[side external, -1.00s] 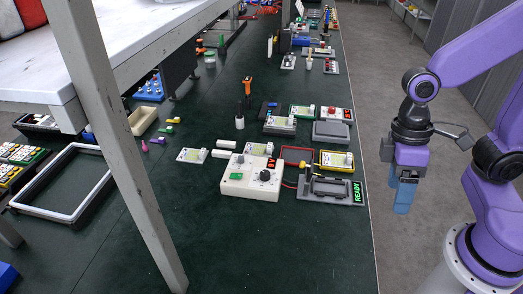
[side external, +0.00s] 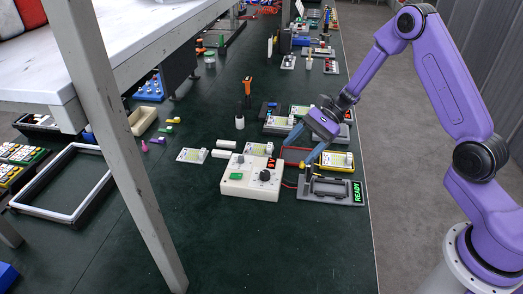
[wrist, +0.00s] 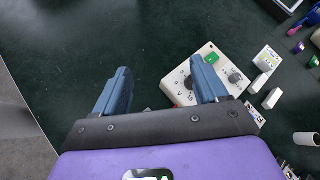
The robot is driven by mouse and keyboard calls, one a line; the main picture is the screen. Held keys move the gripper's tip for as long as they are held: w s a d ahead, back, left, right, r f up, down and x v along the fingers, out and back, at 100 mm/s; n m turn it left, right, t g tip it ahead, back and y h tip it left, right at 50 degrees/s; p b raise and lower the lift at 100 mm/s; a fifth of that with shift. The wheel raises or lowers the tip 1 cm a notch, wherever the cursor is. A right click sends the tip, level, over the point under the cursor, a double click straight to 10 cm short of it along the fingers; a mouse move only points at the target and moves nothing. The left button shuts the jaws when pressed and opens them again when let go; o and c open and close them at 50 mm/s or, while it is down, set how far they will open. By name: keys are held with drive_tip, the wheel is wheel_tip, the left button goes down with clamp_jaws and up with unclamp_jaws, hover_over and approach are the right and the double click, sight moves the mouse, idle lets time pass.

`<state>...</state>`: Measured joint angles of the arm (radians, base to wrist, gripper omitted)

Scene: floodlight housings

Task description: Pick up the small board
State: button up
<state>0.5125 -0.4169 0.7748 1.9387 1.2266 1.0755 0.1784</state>
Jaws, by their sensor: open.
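Several small boards lie on the dark green bench, and I cannot tell which one is meant. A pale board with a yellow-green patch (side external: 193,155) lies flat left of the white control box (side external: 252,180); it also shows at the upper right of the wrist view (wrist: 267,58). A similar pale board (side external: 259,149) lies behind the box, and one on a yellow base (side external: 337,160) lies to its right, partly behind a finger. My gripper (side external: 303,150) is open with nothing seen between its blue fingers. It hangs above the bench, right of and behind the box.
A grey fixture (side external: 330,190) with a green READY display stands right of the control box. A metal post (side external: 115,140) rises at left. Front bench area is clear.

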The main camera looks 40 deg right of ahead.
drive_tip(key=w+d+f+m+t+h, duration=0.1)
drive_tip(key=w+d+f+m+t, duration=0.45)
drive_tip(key=d, duration=0.35)
drive_tip(key=w+d+f+m+t+h, duration=0.1)
drive_tip(key=w+d+f+m+t, duration=0.3)
drive_tip(key=d+m, duration=0.4)
drive_tip(key=n, duration=0.1)
approach(258, 147)
drive_tip(key=a, duration=0.1)
drive_tip(key=w+a+f, duration=0.1)
drive_tip(key=a, duration=0.1)
drive_tip(key=shift+f, duration=0.2)
drive_tip(key=c, duration=1.2)
